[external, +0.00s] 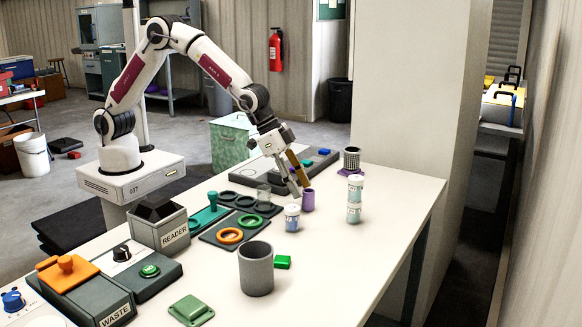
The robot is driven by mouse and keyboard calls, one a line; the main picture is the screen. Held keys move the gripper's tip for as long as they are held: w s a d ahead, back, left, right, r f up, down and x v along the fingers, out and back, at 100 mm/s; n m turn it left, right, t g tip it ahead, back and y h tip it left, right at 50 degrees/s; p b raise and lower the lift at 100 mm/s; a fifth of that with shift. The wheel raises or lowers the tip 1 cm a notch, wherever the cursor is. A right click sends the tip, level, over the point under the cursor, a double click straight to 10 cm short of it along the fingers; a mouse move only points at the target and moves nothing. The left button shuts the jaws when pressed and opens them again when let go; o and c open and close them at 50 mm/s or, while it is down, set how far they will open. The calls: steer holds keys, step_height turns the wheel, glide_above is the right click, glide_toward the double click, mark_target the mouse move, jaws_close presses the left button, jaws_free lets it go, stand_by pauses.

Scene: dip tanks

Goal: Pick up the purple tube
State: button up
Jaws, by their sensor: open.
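The purple tube (308,200) stands upright on the white table, toward its far middle. My gripper (300,184) reaches down from the upper left, with its fingertips just to the left of and slightly above the tube. The gripper is open and nothing shows between its fingers. From this one view I cannot tell whether a finger touches the tube.
A small white-capped jar (292,218) stands close to the left of the tube. Stacked jars (354,200) and a mesh cup (351,160) stand to the right. A grey cup (256,270) and green block (283,262) are nearer. The table's right front is clear.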

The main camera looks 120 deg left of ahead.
mark_target(304, 190)
steer(key=shift+f, duration=0.1)
stand_by(0.3)
steer(key=shift+a+x, duration=0.25)
steer(key=shift+x, duration=2.25)
steer(key=shift+w, duration=0.1)
steer(key=c, duration=1.2)
